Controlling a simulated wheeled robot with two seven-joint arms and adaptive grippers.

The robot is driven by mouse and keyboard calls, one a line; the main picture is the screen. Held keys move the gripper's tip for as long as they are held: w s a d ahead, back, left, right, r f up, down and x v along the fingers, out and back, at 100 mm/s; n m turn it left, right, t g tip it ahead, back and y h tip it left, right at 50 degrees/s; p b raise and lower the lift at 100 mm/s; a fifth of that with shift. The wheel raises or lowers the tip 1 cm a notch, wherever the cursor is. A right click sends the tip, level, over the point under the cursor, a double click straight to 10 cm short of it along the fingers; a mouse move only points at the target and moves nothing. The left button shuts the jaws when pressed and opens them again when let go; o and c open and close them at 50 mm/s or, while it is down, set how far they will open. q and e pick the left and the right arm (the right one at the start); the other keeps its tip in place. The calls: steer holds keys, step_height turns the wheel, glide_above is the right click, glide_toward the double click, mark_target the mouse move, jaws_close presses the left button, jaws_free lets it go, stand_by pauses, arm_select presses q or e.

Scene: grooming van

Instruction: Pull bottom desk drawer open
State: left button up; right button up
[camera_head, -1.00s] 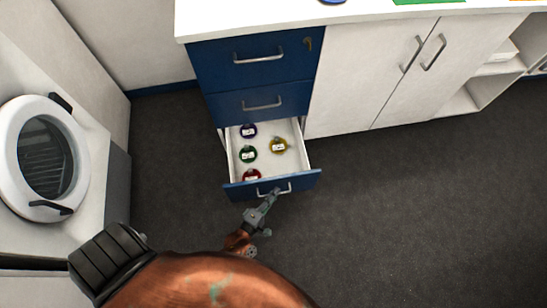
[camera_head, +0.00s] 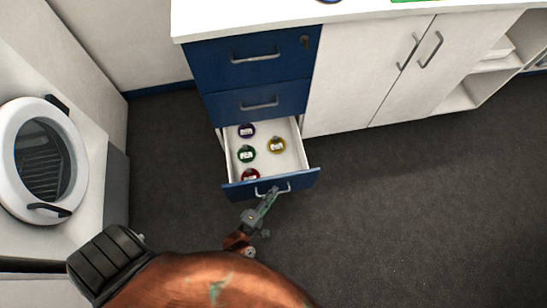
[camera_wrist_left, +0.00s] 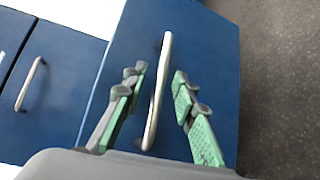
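The bottom desk drawer (camera_head: 240,190) has a blue front and a silver bar handle (camera_head: 287,188). It stands pulled out, its white inside showing in the head view. My left gripper (camera_head: 271,193) is at the handle. In the left wrist view, its green-padded fingers (camera_wrist_left: 158,88) lie on either side of the silver handle (camera_wrist_left: 156,95), with gaps between them and the bar. It looks open around the handle, not clamped on it. My right gripper is not in view.
Two blue drawers (camera_head: 225,60) above are shut. A white machine with a round door (camera_head: 75,165) stands at left. Dark floor (camera_head: 420,210) is free at right.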

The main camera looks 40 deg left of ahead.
arm_select(q)
steer(key=s, duration=0.6)
steer(key=shift+s+d+r, duration=0.15)
steer(key=shift+s+r, duration=0.25)
steer(key=shift+r, duration=0.05)
